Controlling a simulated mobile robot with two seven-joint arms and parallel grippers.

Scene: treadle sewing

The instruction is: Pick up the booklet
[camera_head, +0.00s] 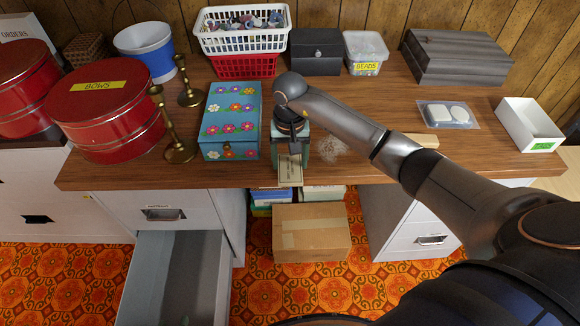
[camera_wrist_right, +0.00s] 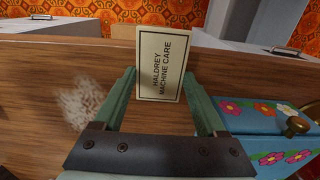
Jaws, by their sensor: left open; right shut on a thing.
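The booklet (camera_wrist_right: 160,62) is cream with a dark border and reads "HALDREY MACHINE CARE" in the right wrist view. In the head view the booklet (camera_head: 292,172) shows small at the table's front edge, below my right gripper (camera_head: 290,150). In the wrist view the green fingers of my right gripper (camera_wrist_right: 162,88) stand on either side of the booklet, shut on it. Whether the booklet still touches the table I cannot tell. My left gripper is not in view.
A flowered blue box (camera_head: 230,120) stands close left of my right gripper, with brass candlesticks (camera_head: 172,130) and red tins (camera_head: 108,108) beyond. Baskets and boxes line the back. A drawer (camera_head: 175,275) stands open below, and a cardboard box (camera_head: 311,232) is on the floor.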

